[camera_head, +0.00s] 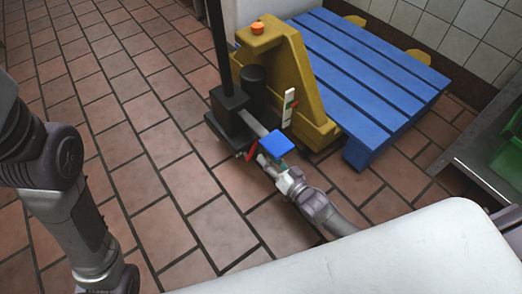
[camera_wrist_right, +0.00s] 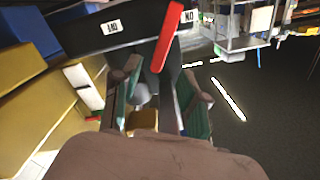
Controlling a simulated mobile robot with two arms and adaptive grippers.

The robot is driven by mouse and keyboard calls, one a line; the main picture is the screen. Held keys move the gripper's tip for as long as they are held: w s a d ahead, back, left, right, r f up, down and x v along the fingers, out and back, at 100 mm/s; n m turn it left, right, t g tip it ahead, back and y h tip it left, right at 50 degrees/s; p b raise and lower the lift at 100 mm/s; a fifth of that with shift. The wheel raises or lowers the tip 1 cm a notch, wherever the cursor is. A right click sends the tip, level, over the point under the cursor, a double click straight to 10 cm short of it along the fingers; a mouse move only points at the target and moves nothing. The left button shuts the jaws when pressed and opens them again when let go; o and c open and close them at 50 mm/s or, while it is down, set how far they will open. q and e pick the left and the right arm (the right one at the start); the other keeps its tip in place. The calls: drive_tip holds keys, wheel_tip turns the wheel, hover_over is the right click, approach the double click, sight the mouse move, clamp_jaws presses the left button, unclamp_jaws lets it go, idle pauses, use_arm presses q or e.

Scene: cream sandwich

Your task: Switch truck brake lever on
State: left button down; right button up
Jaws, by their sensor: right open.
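The yellow pallet truck (camera_head: 283,65) stands in the upper middle of the head view, with a black base and upright handle (camera_head: 217,40). Its red brake lever (camera_head: 251,150) shows small beside my right gripper (camera_head: 268,159). In the right wrist view the red lever (camera_wrist_right: 167,37) is tilted across a black panel, between an upside-down "OFF" label (camera_wrist_right: 111,27) and an "ON" label (camera_wrist_right: 190,16), closer to "ON". My right gripper (camera_wrist_right: 157,92) is open, its green-padded fingers apart just short of the lever. I cannot tell whether they touch it. My left gripper is out of view.
A blue pallet (camera_head: 365,75) lies behind the truck. A metal shelf or counter (camera_head: 490,165) with a green crate (camera_head: 510,150) is at the right edge. The tiled floor (camera_head: 140,130) left of the truck is clear.

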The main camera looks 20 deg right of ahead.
drive_tip(key=v, duration=0.7)
drive_tip(key=shift+w+a, duration=0.1)
